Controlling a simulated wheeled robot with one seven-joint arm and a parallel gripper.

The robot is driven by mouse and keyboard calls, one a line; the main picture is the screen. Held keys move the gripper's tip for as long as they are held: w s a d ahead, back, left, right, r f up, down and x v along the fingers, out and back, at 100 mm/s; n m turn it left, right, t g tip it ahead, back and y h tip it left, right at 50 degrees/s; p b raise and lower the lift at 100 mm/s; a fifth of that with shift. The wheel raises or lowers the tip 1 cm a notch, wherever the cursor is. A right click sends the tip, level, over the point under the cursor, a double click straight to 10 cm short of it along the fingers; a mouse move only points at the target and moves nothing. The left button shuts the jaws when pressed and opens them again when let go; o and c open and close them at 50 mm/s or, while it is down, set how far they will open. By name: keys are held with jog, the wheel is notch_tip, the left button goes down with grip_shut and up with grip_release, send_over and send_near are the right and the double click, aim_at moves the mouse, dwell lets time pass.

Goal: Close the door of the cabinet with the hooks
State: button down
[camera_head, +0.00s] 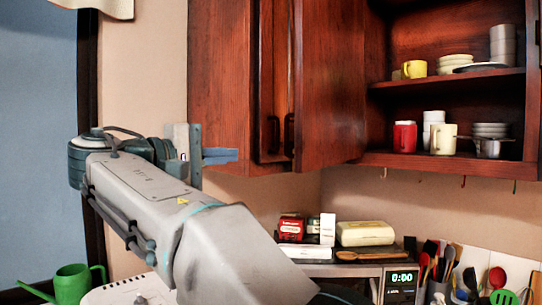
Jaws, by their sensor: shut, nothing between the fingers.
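The cabinet with the hooks (447,84) is at the upper right, its shelves exposed. Small hooks (463,181) hang along its underside. Its dark red wood door (332,85) stands open at the left of the opening, swung outward. A dark handle (289,135) shows near the door's left edge. My gripper (232,156) is shut and empty, its blue fingers pointing right. In the picture it lies left of the open door, over the lower part of the neighbouring cabinet; a gap shows between fingertips and door. Depth between them is hard to judge.
A closed wooden cabinet (222,65) adjoins on the left. Cups and plates stand on the shelves, including a yellow mug (415,69) and a red canister (405,136). Below are boxes, a bread-bin-like container (365,233) and utensils. A green watering can (72,284) is lower left.

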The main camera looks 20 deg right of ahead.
jog(key=d+p, duration=0.2)
jog(key=d, duration=0.9)
jog(key=shift+w+d+r+p, duration=0.15)
jog(key=shift+w+d+p, duration=0.15)
jog(key=shift+p, duration=0.1)
